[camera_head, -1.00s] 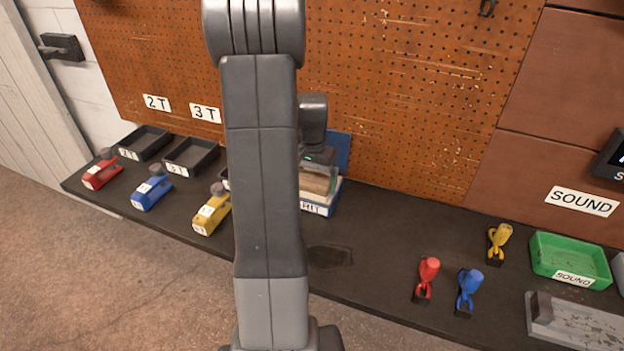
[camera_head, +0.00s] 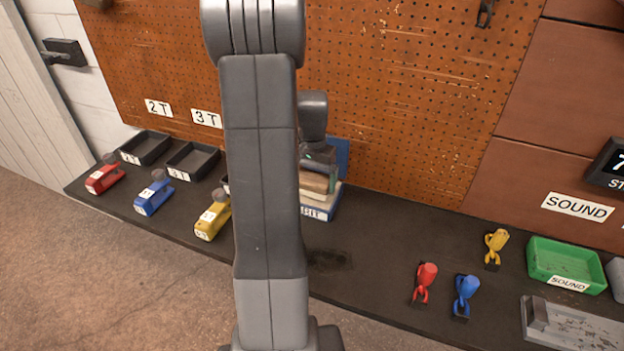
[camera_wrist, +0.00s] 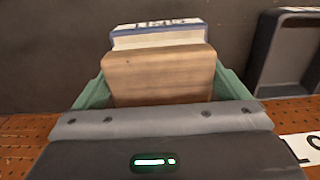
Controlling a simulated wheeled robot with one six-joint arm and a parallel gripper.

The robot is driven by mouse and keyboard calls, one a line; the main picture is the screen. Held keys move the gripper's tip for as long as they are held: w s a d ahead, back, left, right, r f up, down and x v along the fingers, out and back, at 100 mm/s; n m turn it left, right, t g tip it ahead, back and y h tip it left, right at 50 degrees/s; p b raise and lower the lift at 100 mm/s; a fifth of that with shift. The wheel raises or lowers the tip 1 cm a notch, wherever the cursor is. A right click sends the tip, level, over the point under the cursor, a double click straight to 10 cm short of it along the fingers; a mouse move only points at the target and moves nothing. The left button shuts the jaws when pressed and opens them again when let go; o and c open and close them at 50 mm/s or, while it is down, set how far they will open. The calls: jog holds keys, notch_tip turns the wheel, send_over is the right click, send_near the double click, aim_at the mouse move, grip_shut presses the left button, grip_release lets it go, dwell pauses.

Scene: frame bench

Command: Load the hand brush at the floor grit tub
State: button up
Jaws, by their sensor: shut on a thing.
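The hand brush shows as a wooden block (camera_wrist: 160,75) between the green fingers of my gripper (camera_wrist: 160,92) in the wrist view. My gripper is shut on it. The brush's wood also shows in the head view (camera_head: 313,182), partly behind my arm. The grit tub (camera_head: 322,210), white and blue with a label partly hidden by my arm, stands directly below the brush on the bench. The tub's labelled edge shows beyond the brush in the wrist view (camera_wrist: 160,37). A pale layer shows under the wood; I cannot tell whether the bristles touch the grit.
A blue panel (camera_head: 342,155) stands behind the tub against the pegboard (camera_head: 410,90). Red (camera_head: 104,178), blue (camera_head: 153,196) and yellow (camera_head: 212,220) tools lie left. Black trays (camera_head: 193,160) sit behind them. Small clamps (camera_head: 466,295) and a green SOUND tray (camera_head: 565,265) are right.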

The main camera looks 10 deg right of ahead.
aim_at(312, 177)
jog(key=shift+r+p, duration=1.4)
jog(key=shift+r, duration=0.75)
jog(key=shift+f, duration=0.1)
